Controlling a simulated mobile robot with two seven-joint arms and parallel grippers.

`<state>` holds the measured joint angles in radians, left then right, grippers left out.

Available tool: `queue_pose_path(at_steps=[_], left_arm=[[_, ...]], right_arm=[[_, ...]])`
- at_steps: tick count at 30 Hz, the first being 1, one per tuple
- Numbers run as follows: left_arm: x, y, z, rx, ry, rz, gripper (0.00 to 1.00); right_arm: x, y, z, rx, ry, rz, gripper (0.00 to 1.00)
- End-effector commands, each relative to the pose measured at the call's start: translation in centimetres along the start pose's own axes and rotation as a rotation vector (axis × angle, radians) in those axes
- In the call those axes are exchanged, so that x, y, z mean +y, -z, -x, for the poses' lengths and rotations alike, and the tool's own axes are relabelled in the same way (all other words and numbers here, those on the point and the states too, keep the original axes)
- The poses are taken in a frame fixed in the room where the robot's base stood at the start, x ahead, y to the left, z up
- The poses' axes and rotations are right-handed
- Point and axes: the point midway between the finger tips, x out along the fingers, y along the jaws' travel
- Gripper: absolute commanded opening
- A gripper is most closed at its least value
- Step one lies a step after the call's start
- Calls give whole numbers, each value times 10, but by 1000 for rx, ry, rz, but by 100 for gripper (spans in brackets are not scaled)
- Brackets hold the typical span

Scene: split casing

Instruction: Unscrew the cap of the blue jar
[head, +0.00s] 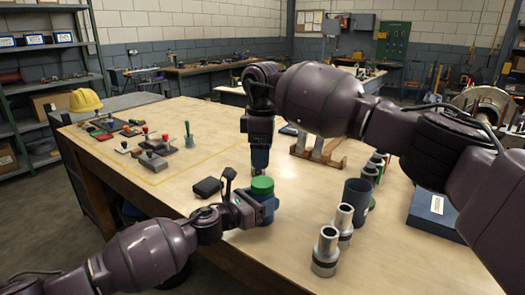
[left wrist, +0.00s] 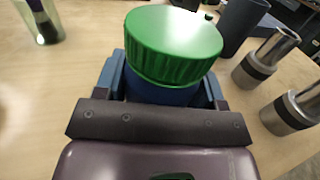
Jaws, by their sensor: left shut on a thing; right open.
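The blue jar (head: 268,208) stands on the wooden table near its front edge, with a ribbed green cap (head: 262,185) on top. In the left wrist view the green cap (left wrist: 173,45) sits on the blue jar body (left wrist: 162,94), between the blue fingers. My left gripper (head: 264,207) is shut on the jar's body, below the cap; its fingers partly hide the jar.
A small black box (head: 207,187) lies left of the jar. Right of it stand a dark blue cylinder (head: 357,196) and steel-and-black cylinders (head: 326,252). A wooden rack (head: 330,158) is behind, a blue box (head: 435,212) at right. Several tools (head: 155,160) lie at left.

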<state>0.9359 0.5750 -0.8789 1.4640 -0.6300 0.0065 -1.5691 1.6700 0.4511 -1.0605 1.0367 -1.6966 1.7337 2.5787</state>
Motion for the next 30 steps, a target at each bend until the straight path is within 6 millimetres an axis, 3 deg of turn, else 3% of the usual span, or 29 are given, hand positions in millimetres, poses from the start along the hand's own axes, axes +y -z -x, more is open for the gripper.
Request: queue_pose_path(at_steps=[10,24,30], left_arm=[[0,0,0,0,0,0,0],[0,0,0,0,0,0,0],[0,0,0,0,0,0,0]], right_arm=[[0,-1,-6,-4,2,-139,82],[0,-1,-66,-3,2,-137,82],[0,-1,-79,-4,2,-137,82]])
